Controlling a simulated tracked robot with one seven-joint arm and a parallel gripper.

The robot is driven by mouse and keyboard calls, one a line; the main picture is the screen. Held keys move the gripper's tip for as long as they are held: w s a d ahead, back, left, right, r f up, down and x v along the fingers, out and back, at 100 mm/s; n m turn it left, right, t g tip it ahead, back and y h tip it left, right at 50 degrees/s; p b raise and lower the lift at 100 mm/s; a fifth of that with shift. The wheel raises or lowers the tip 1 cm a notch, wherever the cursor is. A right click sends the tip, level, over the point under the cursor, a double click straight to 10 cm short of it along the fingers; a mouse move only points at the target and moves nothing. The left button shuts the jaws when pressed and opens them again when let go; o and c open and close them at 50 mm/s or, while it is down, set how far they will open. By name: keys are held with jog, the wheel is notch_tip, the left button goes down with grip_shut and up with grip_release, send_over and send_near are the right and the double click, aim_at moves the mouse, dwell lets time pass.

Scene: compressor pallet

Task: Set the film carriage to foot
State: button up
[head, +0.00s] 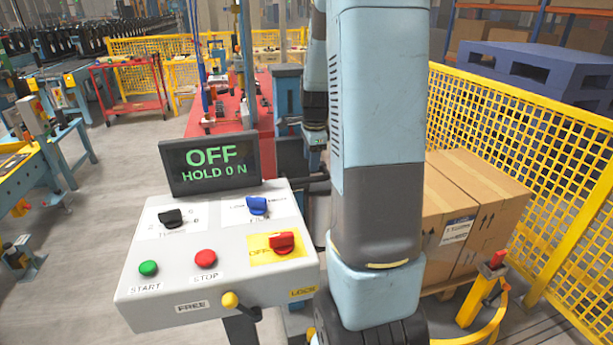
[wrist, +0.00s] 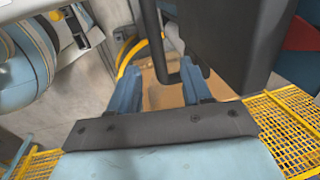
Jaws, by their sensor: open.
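In the wrist view my gripper (wrist: 162,78) has its two blue fingers apart, with nothing clamped between them. A black bent handle (wrist: 156,45) hangs down into the space between the fingers, beside a large dark block (wrist: 225,45) that looks like the film carriage. I cannot tell whether a finger touches the handle. In the head view a dark carriage-like block (head: 291,156) sits low by the blue mast (head: 287,95), left of my arm. My arm hides part of it, and the fingertips are not clear there.
A control box (head: 140,280) stands in front, its display (head: 210,164) reading OFF, HOLD 0 N. It carries a blue knob (head: 257,206), a red switch (head: 282,243) and a yellow-tipped lever (head: 231,300) between FREE and LOCK. Cartons (head: 480,205) and yellow fencing (head: 530,130) stand right.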

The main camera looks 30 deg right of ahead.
jog(key=f, duration=0.4)
jog(key=w+f, duration=0.1)
jog(key=f, duration=0.1)
jog(key=shift+d+f, duration=0.2)
jog(key=shift+f, duration=0.15)
jog(key=shift+r, duration=0.1)
jog(key=c, duration=0.9)
jog(key=shift+w, duration=0.1)
grip_shut()
jog(key=shift+r, duration=0.1)
